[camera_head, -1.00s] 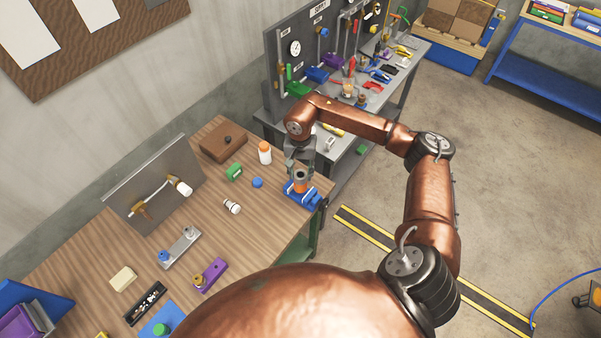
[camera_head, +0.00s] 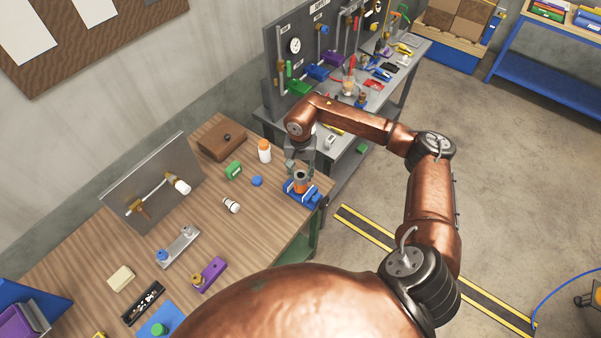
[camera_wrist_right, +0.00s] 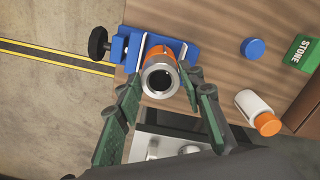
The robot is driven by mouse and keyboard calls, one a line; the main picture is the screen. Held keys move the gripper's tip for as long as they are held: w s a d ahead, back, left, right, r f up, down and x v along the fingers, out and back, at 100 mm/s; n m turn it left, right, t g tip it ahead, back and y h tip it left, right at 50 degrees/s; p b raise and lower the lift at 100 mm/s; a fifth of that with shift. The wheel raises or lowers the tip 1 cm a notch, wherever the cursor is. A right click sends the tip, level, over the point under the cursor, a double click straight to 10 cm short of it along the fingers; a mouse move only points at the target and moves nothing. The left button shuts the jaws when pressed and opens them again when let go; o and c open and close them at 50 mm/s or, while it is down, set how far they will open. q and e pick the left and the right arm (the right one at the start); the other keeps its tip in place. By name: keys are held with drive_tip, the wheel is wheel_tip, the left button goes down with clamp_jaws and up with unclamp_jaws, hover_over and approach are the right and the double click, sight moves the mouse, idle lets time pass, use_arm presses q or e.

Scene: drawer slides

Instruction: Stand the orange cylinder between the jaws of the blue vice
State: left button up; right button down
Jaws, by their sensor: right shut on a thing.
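The orange cylinder (camera_head: 300,186) stands at the blue vice (camera_head: 306,199), near the right edge of the wooden table. In the right wrist view the cylinder (camera_wrist_right: 160,59) shows its hollow grey metal top ring, with the orange body behind it. The vice (camera_wrist_right: 128,49) is blue with pale jaws and a black knob, and the cylinder appears between the jaws. How deep it sits is hidden. My right gripper (camera_head: 298,172) is shut on the cylinder from above. In the right wrist view its green fingers (camera_wrist_right: 160,82) flank the ring. My left gripper is not in view.
A white bottle with orange cap (camera_head: 264,152), a green block (camera_head: 233,170), a blue cap (camera_head: 257,181) and a white fitting (camera_head: 231,205) lie left of the vice. A grey workbench with tools (camera_head: 372,105) stands behind.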

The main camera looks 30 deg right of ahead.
drive_tip(key=shift+f+b, duration=1)
drive_tip(key=shift+f, duration=0.1)
drive_tip(key=c, duration=1.6)
unclamp_jaws()
drive_tip(key=o, duration=0.6)
drive_tip(key=shift+c, duration=0.2)
drive_tip(key=shift+c, duration=0.5)
drive_tip(key=shift+c, duration=1.2)
